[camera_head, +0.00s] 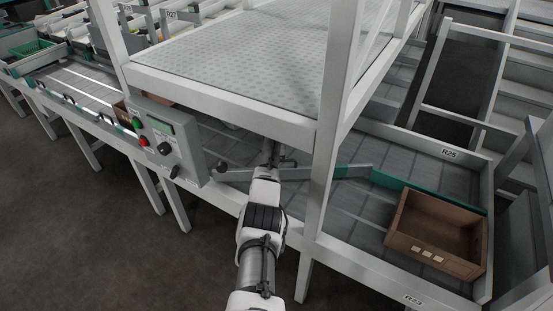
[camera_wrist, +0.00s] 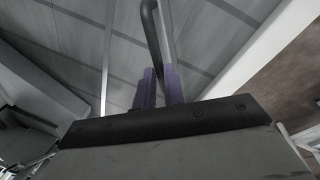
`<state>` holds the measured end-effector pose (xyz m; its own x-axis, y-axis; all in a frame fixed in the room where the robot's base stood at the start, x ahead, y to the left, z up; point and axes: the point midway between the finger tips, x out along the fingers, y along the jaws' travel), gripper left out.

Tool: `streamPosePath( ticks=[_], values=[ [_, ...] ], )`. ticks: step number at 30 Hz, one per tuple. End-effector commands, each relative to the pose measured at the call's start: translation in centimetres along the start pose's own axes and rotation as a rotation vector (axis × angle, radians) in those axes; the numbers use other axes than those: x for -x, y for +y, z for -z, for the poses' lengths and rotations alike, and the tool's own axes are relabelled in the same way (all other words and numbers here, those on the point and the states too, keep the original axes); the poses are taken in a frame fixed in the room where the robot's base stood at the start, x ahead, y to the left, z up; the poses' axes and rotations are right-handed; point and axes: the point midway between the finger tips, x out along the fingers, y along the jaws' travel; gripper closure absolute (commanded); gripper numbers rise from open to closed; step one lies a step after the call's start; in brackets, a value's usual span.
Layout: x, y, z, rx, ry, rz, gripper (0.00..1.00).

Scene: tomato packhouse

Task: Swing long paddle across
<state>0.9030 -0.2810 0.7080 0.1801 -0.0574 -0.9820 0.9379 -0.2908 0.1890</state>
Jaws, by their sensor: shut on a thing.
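The long paddle (camera_head: 345,171) is a grey bar with a green far part (camera_head: 415,186). It lies over the grey conveyor bed, its green part running behind a brown crate. My gripper (camera_head: 275,160) is over the bed by the paddle's grey part, largely hidden by my own arm. In the wrist view, the purple fingers of my gripper (camera_wrist: 159,88) are shut on a dark curved handle (camera_wrist: 151,28), which rises between them. Where the handle joins the paddle is hidden.
The brown crate (camera_head: 408,242) sits on the bed at the right, against the paddle's green part. A white post (camera_head: 325,150) stands right of my arm, and a perforated deck (camera_head: 250,50) is overhead. A control box (camera_head: 167,140) with buttons and knobs is left of my arm.

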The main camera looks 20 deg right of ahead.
Motion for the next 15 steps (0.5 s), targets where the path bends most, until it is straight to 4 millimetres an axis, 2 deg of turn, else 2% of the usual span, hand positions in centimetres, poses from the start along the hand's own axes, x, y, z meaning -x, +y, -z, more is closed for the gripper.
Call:
streamPosePath(
  ticks=[6, 7, 11, 12, 15],
  values=[
    [0.34, 0.46, 0.04, 0.003, 0.001, -0.018, 1.00],
    [0.35, 0.47, 0.04, 0.003, 0.001, -0.018, 0.88],
    [0.32, 0.40, 0.07, 0.002, 0.001, -0.015, 0.71],
    [0.29, 0.37, 0.07, 0.002, 0.001, -0.014, 0.68],
    [0.24, 0.31, 0.07, 0.001, 0.001, -0.012, 0.68]
  ],
)
